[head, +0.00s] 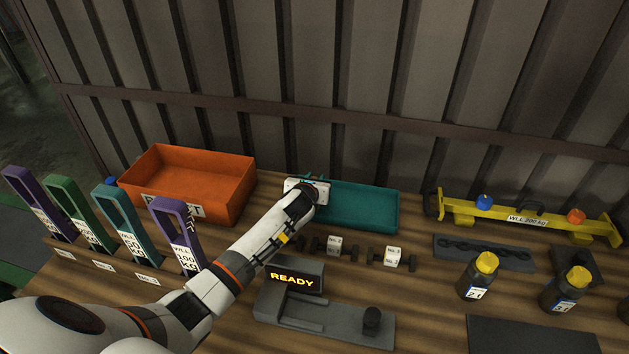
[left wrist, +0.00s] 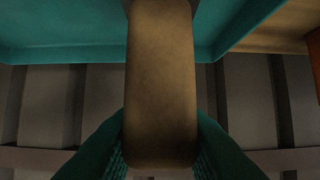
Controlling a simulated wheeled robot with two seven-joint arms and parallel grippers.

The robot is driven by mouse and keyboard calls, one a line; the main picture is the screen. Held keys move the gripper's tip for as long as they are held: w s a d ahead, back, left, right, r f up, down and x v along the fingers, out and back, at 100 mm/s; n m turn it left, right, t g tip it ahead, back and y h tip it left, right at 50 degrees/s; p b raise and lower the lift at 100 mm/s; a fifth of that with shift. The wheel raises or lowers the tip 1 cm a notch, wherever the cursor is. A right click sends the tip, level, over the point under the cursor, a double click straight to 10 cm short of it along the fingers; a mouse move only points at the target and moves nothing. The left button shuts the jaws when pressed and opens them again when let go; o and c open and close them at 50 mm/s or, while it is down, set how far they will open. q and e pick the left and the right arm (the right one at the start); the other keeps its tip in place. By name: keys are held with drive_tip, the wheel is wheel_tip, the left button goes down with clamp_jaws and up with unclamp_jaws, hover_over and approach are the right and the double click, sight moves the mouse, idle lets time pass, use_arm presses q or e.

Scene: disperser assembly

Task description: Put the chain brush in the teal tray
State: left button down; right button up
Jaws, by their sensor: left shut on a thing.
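The teal tray (head: 365,207) stands at the back middle of the bench against the corrugated wall. My left gripper (head: 308,184) is over the tray's left end, and the head view hides most of what it holds. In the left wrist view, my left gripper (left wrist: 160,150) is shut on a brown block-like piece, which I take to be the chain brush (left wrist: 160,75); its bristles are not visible. The tray's wall (left wrist: 60,55) shows behind the brush. I cannot tell whether the brush touches the tray. My right gripper is not in view.
An orange bin (head: 190,178) stands left of the tray. A grey READY fixture (head: 325,315) is in front. A yellow lifting beam (head: 525,215) and bottles (head: 478,277) are at the right.

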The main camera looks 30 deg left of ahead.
use_arm(q)
drive_tip(key=c, duration=1.2)
unclamp_jaws()
drive_tip(key=shift+o, duration=0.2)
drive_tip(key=v, duration=1.2)
drive_tip(key=shift+d+r, duration=0.1)
